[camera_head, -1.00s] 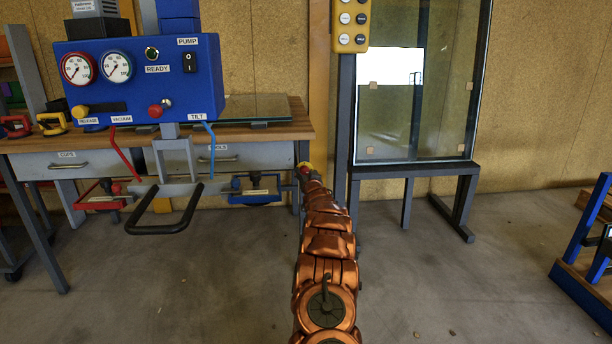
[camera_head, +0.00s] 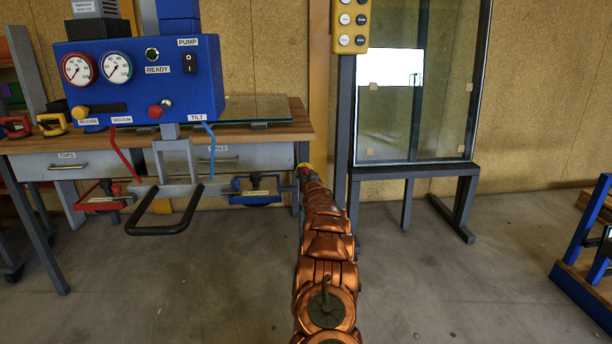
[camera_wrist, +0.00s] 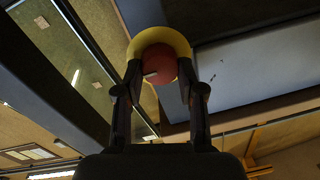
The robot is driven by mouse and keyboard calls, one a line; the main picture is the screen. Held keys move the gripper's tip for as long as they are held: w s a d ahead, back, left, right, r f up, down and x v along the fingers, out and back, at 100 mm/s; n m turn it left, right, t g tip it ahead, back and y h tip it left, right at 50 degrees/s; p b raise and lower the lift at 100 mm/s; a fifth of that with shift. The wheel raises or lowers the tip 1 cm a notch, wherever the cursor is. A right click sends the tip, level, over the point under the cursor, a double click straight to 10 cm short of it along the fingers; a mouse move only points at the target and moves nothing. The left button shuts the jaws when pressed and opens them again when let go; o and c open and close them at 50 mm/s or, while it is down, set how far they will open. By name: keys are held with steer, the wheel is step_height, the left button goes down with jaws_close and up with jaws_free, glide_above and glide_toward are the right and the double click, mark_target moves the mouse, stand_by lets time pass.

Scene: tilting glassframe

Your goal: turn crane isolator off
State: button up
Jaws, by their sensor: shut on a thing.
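The crane isolator is a round red knob (camera_wrist: 160,64) on a yellow ring (camera_wrist: 180,40), at the top middle of the wrist view. My gripper (camera_wrist: 159,74) has one dark finger on each side of the red knob and is shut on it. A pale mark shows on the knob's lower left, but I cannot tell which position it stands for. In the head view the isolator (camera_head: 304,168) is a small red and yellow spot by the right end of the workbench. My arm hides most of it and the gripper there.
A blue control box (camera_head: 140,85) with gauges and a black handle bar (camera_head: 165,228) hangs in front of the workbench (camera_head: 295,125). A glass panel in a dark frame (camera_head: 415,110) stands right of my arm. A yellow pendant (camera_head: 350,28) hangs above. The floor at right is mostly clear.

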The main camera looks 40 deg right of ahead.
steer(key=shift+c, duration=0.6)
